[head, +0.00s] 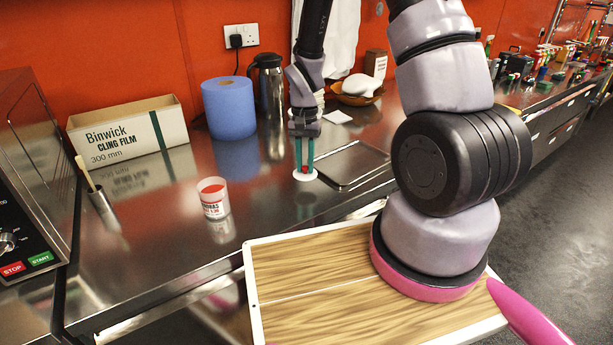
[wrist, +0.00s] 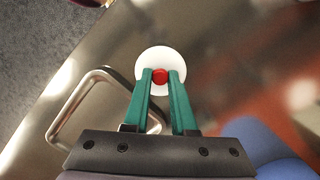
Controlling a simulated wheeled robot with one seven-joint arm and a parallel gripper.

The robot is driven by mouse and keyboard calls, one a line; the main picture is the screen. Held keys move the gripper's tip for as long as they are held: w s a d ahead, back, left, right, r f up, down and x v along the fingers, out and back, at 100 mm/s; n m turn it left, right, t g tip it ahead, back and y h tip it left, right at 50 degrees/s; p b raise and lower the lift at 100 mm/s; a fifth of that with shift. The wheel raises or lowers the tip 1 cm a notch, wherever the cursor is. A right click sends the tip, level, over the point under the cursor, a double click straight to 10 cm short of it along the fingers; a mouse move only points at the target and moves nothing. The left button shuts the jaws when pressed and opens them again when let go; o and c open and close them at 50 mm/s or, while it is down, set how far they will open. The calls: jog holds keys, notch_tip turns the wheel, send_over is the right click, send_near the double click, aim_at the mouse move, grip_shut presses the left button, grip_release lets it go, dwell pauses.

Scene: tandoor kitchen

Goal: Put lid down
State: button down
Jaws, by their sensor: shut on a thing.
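The lid is a white disc with a red knob. It shows in the head view (head: 305,176) at the left edge of a flat rectangular tray, and in the wrist view (wrist: 150,58). My gripper (head: 304,165) points down with its green fingers shut on the red knob; the fingers also show in the wrist view (wrist: 161,78). The lid is level and close to the steel counter (head: 270,205); I cannot tell whether it touches. An open tub with a red and white label (head: 213,198) stands upright on the counter, left of the lid.
The rectangular tray (head: 352,163) lies right beside the lid. Behind are a blue paper roll (head: 229,108), a steel flask (head: 269,85) and a cling film box (head: 128,133). A steel cup with a stick (head: 103,207) stands left. The counter between tub and lid is clear.

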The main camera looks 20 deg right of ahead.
jog(key=shift+f, duration=2.1)
jog(key=shift+f, duration=0.1)
jog(key=c, duration=0.7)
grip_release()
jog(key=shift+c, duration=0.2)
notch_tip(320, 180, up, 12)
jog(key=w, duration=0.2)
notch_tip(320, 180, up, 18)
jog(key=t, duration=0.4)
send_over(305, 173)
jog(key=s+d, duration=0.2)
jog(key=d, duration=0.2)
jog(key=s+d+r+n+t+y, duration=0.1)
jog(key=s+r+t, duration=0.4)
jog(key=s+r, duration=0.7)
jog(key=shift+d+y, duration=0.3)
jog(key=shift+d, duration=0.15)
